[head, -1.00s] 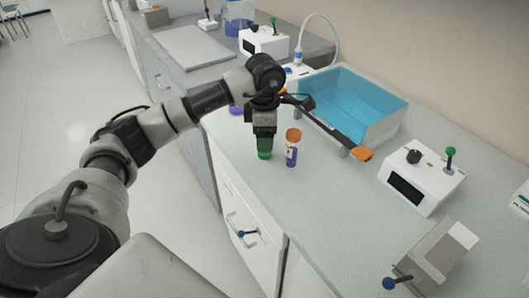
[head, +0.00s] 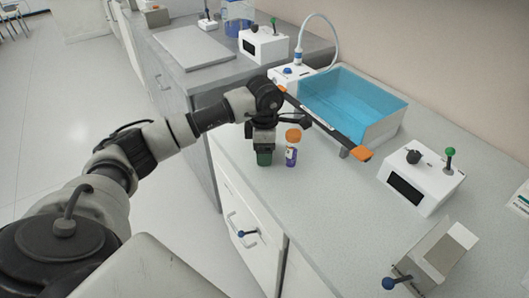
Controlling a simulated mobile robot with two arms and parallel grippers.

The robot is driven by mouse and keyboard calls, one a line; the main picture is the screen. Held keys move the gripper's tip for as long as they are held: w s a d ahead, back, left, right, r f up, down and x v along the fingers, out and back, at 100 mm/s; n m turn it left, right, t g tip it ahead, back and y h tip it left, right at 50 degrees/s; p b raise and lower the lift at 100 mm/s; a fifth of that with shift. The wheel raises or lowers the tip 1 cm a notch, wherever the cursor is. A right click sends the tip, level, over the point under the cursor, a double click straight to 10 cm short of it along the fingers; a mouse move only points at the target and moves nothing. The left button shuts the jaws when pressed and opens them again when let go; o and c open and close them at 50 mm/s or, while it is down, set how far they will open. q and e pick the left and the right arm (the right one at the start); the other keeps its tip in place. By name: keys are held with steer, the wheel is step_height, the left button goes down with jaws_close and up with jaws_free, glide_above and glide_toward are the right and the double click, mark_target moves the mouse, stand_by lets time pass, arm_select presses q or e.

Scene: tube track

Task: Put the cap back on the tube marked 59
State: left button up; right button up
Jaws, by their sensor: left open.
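My left gripper (head: 264,150) points down over the counter, open, with its fingers around or just in front of a small green thing (head: 264,159). I cannot tell whether the green thing is a cap or a tube, as the gripper hides its upper part. Just right of it stands an upright tube (head: 291,156) with a purple lower part and a pale label. A wide orange cap (head: 293,136) sits on its top. The number 59 is not readable on anything. My right gripper is not in view.
A blue-lined water bath (head: 350,97) stands behind, with a dark, orange-ended bar (head: 330,130) along its front. White boxes with knobs stand to the right (head: 422,178) and far back (head: 264,44). The counter's front edge is close to the gripper; its middle right is clear.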

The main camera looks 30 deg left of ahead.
arm_select(q)
steer(key=c, duration=1)
step_height(320, 180, up, 10)
stand_by(0.3)
